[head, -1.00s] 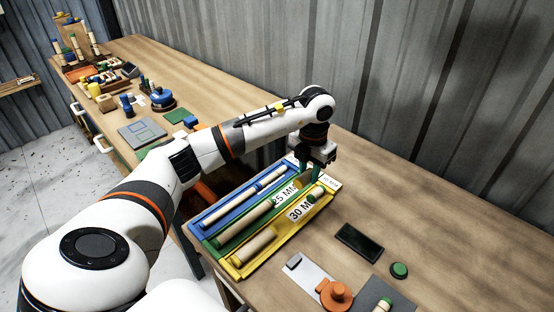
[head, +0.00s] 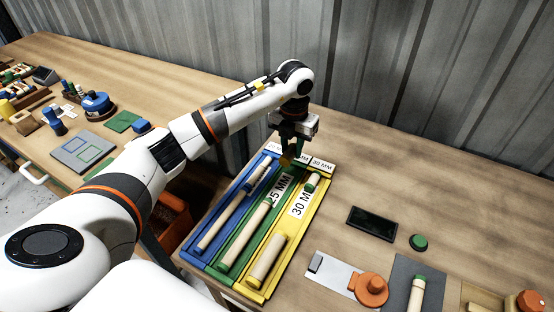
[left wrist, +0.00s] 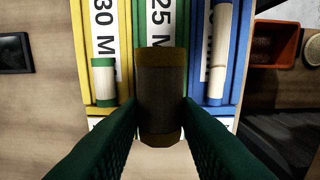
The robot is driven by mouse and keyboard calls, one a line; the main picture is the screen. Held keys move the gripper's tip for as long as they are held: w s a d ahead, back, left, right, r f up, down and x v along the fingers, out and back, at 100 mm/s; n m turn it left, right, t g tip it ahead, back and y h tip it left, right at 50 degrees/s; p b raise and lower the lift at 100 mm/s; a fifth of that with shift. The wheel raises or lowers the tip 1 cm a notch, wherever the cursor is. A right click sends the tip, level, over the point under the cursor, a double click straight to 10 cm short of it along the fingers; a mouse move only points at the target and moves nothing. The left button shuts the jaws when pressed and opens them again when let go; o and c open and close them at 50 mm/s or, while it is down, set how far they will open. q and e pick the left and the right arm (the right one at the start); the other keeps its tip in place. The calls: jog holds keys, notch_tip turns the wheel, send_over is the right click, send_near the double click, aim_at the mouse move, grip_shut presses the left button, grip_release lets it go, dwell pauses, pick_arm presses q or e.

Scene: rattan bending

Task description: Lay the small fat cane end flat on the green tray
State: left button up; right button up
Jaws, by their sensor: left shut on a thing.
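My left gripper (head: 290,155) is shut on a short fat cane end (left wrist: 161,92), dark in the middle with yellow-brown bands at its ends. It also shows as a small yellowish patch below the fingers in the head view (head: 285,161). In the left wrist view the piece lies lengthwise between the green fingers, over the green tray's 25 MM lane, and hides part of it. I cannot tell whether it touches the tray. The green tray (head: 221,265) is the middle lane and carries a long cane (head: 245,235). My right gripper is not in view.
The blue tray (head: 192,254) on the left holds cane pieces. The yellow tray (head: 290,262) on the right holds a fat cane (head: 267,258) and a short green-ended piece (head: 312,182).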

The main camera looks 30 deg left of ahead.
aim_at(290, 172)
pick_arm(q)
notch_tip(290, 172, down, 2)
jog(key=shift+f, duration=0.45)
notch_tip(290, 172, down, 3)
jog(key=shift+f+p, duration=0.1)
jog(key=shift+p, duration=0.4)
jog(key=shift+a+f, duration=0.1)
jog(key=shift+f, duration=0.05)
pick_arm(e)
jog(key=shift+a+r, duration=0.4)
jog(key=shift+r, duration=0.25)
pick_arm(q)
jog(key=shift+f, duration=0.1)
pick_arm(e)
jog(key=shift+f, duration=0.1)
pick_arm(q)
jog(key=o, duration=0.9)
jog(key=shift+o, duration=0.2)
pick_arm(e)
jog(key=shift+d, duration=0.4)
